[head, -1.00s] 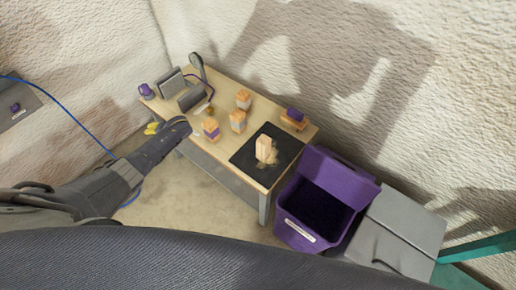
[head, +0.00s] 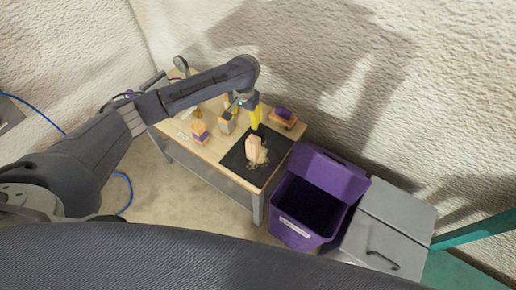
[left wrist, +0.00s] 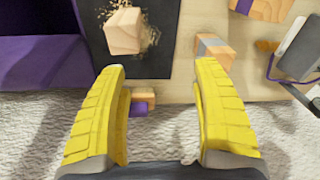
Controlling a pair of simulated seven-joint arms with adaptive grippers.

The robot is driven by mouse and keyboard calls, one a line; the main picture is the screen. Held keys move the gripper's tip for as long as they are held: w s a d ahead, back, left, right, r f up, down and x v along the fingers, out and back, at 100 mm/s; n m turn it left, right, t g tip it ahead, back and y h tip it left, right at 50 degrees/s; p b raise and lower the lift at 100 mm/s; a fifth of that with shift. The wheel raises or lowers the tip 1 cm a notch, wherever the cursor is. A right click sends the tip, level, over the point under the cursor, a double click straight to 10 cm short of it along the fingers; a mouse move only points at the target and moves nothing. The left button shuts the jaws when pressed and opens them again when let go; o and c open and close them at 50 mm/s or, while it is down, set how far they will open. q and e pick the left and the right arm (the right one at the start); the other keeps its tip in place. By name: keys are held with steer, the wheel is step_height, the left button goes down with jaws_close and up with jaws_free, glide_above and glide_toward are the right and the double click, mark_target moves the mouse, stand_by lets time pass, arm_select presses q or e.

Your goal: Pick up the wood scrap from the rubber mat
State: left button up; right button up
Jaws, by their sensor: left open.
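The wood scrap (head: 253,149) is a pale wooden block standing on the black rubber mat (head: 233,161), with sawdust around its base. In the left wrist view the scrap (left wrist: 124,32) is seen from above on the mat (left wrist: 164,40), beyond the fingertips and left of centre. My left gripper (head: 256,118) hangs over the table at the mat's far edge, its yellow fingers pointing down. In the left wrist view the gripper (left wrist: 160,68) is open and empty, apart from the scrap. My right gripper is not in view.
A purple bin (head: 298,220) with its lid open stands beside the table, next to a grey cabinet (head: 392,225). A purple-topped block (head: 284,115) lies behind the mat. A purple-banded block (head: 200,132) and a grey-banded block (left wrist: 212,48) stand nearby.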

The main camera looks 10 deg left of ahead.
mark_target(253, 140)
arm_select(q)
steer(key=shift+m+g+h, duration=0.3)
steer(key=shift+m+g, duration=0.2)
steer(key=s+d, duration=0.1)
steer(key=d, duration=0.1)
steer(key=s+d+r, duration=0.1)
steer(key=s, duration=0.1)
steer(key=shift+s+d, duration=0.2)
steer(key=shift+d, duration=0.2)
steer(key=shift+s+d+f, duration=0.1)
steer(key=shift+f, duration=0.2)
step_height(253, 140, down, 10)
steer(key=shift+f, duration=3.3)
steer(key=shift+o, duration=0.2)
steer(key=c, duration=1.4)
steer(key=shift+o, duration=0.2)
steer(key=shift+r, duration=0.1)
